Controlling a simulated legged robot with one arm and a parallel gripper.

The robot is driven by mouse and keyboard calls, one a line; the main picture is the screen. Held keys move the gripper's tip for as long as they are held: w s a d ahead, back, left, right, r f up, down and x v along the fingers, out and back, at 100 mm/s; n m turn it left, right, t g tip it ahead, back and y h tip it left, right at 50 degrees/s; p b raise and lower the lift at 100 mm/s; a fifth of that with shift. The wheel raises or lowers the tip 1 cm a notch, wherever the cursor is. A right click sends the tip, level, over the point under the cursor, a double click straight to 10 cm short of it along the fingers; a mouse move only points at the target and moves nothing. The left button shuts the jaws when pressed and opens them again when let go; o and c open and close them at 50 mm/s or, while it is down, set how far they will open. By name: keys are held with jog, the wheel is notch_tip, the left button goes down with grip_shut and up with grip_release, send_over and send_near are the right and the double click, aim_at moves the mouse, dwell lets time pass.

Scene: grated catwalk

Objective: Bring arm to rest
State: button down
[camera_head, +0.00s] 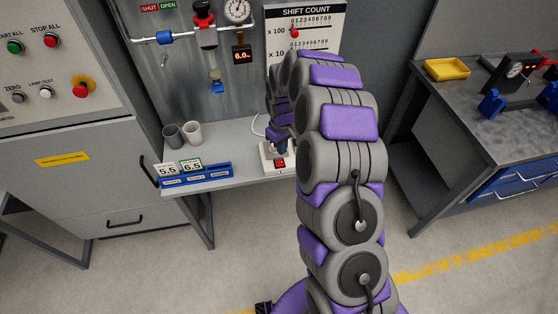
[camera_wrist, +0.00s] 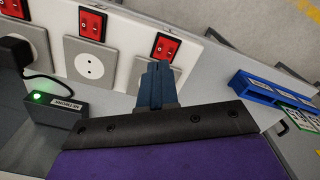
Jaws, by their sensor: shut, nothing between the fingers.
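My arm (camera_head: 345,150) reaches out over the grey bench, bent down at its far end. In the wrist view, the blue fingers of my gripper (camera_wrist: 156,84) are closed together and empty. They are in front of a white power strip (camera_wrist: 125,70) with red switches; whether they touch it I cannot tell. In the head view my arm covers most of the gripper and part of the power strip (camera_head: 266,159).
A blue rack (camera_head: 195,175) with number cards and two cups (camera_head: 182,134) stand left on the bench. A black adapter (camera_wrist: 57,108) with a green light lies near the strip. A counter board (camera_head: 305,22) stands behind. A right-hand workbench (camera_head: 460,130) holds a yellow tray (camera_head: 447,69).

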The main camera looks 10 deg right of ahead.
jog(key=shift+r, duration=0.75)
jog(key=s+a+r+m, duration=0.2)
jog(key=s+r, duration=1.4)
jog(key=s, duration=0.2)
jog(key=s+d+r+m+g, duration=0.1)
jog(key=s+r+m, duration=0.1)
jog(key=s, duration=1)
jog(key=s+d+r+m, duration=0.1)
jog(key=s+r+m, duration=0.1)
jog(key=s, duration=1)
jog(key=shift+g, duration=0.4)
